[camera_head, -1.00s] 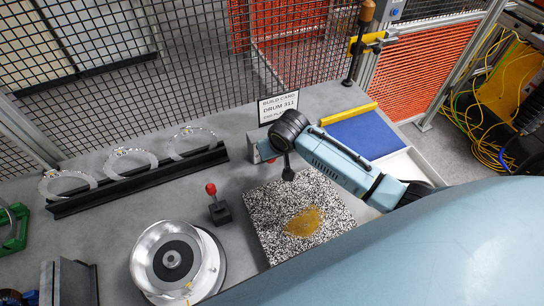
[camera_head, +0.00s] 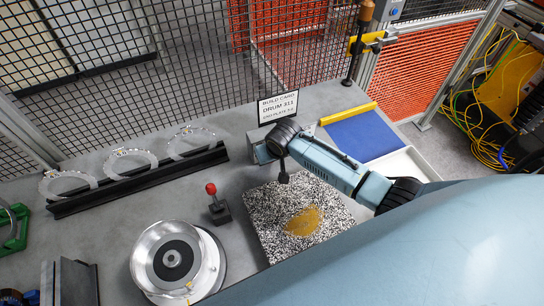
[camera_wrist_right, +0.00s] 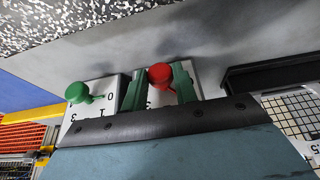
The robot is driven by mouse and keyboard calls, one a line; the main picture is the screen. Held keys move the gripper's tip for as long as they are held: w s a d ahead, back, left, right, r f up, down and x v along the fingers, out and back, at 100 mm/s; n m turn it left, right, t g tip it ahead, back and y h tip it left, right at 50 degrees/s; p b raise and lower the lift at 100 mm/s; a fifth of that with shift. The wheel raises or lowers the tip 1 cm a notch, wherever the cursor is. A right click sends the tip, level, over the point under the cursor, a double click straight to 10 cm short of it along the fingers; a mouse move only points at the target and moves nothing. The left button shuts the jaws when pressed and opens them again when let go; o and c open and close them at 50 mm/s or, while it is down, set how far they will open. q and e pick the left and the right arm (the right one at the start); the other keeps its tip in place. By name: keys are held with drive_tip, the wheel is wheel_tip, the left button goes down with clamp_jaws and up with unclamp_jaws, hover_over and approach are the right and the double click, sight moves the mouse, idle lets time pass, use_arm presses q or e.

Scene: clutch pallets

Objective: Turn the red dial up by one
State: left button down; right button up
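The red dial (camera_wrist_right: 160,75) shows in the right wrist view, on a pale panel (camera_wrist_right: 110,85) with black digits. My right gripper (camera_wrist_right: 159,80) has one green finger on each side of the dial's round knob. The gap is about as wide as the knob; I cannot tell whether the fingers press on it. In the head view my right wrist is over the panel box (camera_head: 263,152) and hides the red dial and fingers. My left gripper is not in view.
A build card (camera_head: 278,107) stands behind the box. A speckled plate (camera_head: 262,212) with a yellowish patch lies in front. A red-knobbed lever (camera_head: 212,189), a metal drum (camera_head: 150,240) and a black rack (camera_head: 140,182) with clear rings stand left. A blue mat (camera_head: 365,137) lies right.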

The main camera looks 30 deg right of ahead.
drive_tip(key=c, duration=0.3)
drive_tip(key=shift+d, duration=0.1)
drive_tip(key=y, duration=0.2)
drive_tip(key=shift+d+m+y, duration=0.25)
drive_tip(key=shift+m+y, duration=0.15)
drive_tip(key=shift+d+f+y+b, duration=0.1)
drive_tip(key=shift+f+y+b, duration=0.1)
drive_tip(key=shift+y+b, duration=0.45)
drive_tip(key=shift+d+f+m+t+y+b, duration=0.15)
drive_tip(key=shift+m+t+y+b, duration=0.15)
drive_tip(key=shift+y+b, duration=0.75)
drive_tip(key=shift+d+m+y+b, duration=0.1)
drive_tip(key=shift+m+y+b, duration=0.2)
drive_tip(key=shift+y+b, duration=0.8)
